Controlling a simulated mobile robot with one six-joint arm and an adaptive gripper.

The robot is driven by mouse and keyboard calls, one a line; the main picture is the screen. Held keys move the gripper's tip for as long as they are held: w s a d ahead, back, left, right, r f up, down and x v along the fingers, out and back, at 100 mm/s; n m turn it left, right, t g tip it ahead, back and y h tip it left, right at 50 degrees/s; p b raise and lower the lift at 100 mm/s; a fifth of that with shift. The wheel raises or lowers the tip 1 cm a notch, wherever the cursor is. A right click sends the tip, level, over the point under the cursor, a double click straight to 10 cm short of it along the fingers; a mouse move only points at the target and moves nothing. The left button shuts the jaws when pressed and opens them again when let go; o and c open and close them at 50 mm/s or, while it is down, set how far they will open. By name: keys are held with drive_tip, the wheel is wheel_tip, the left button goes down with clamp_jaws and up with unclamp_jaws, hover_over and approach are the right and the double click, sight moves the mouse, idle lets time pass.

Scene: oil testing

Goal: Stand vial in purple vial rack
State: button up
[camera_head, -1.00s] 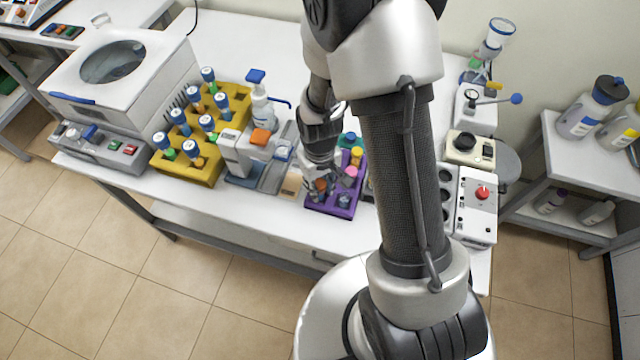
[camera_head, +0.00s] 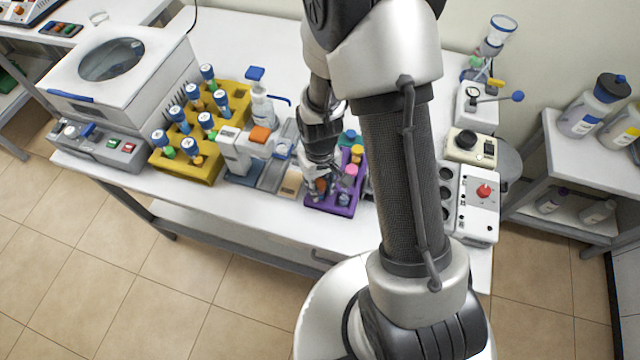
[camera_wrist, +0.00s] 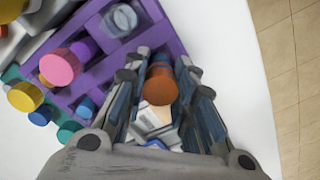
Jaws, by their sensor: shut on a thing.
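The purple vial rack (camera_head: 317,208) stands near the front edge of the bench, and its rim shows in the wrist view (camera_wrist: 172,38). It holds a pink-capped vial (camera_wrist: 60,67), a yellow-capped vial (camera_wrist: 25,96), a teal-capped vial (camera_head: 349,138) and a grey-topped clear vial (camera_wrist: 121,20). My gripper (camera_wrist: 166,62) is shut on a vial with an orange-brown cap (camera_wrist: 159,84), at the rack's left side in the head view. The fingers hide much of this vial. I cannot tell whether its base sits in a slot.
A yellow rack (camera_head: 186,172) with several blue-topped vials stands to the left, beside a white centrifuge-like machine (camera_head: 120,75). A white instrument with an orange part (camera_head: 259,134) is just left of the purple rack. A panel with a red knob (camera_head: 484,191) stands right.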

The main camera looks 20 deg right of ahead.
drive_tip(key=o, duration=1.1)
drive_tip(key=shift+c, duration=0.2)
drive_tip(key=shift+r, duration=0.1)
wheel_tip(320, 180, up, 12)
drive_tip(key=s+r+m+t+b, duration=0.1)
drive_tip(key=s+r+t, duration=0.3)
drive_tip(key=s+r, duration=1.1)
wheel_tip(320, 180, up, 3)
drive_tip(key=shift+f+m+t, duration=0.15)
drive_tip(key=shift+m+t, duration=0.15)
drive_tip(key=shift+m, duration=0.1)
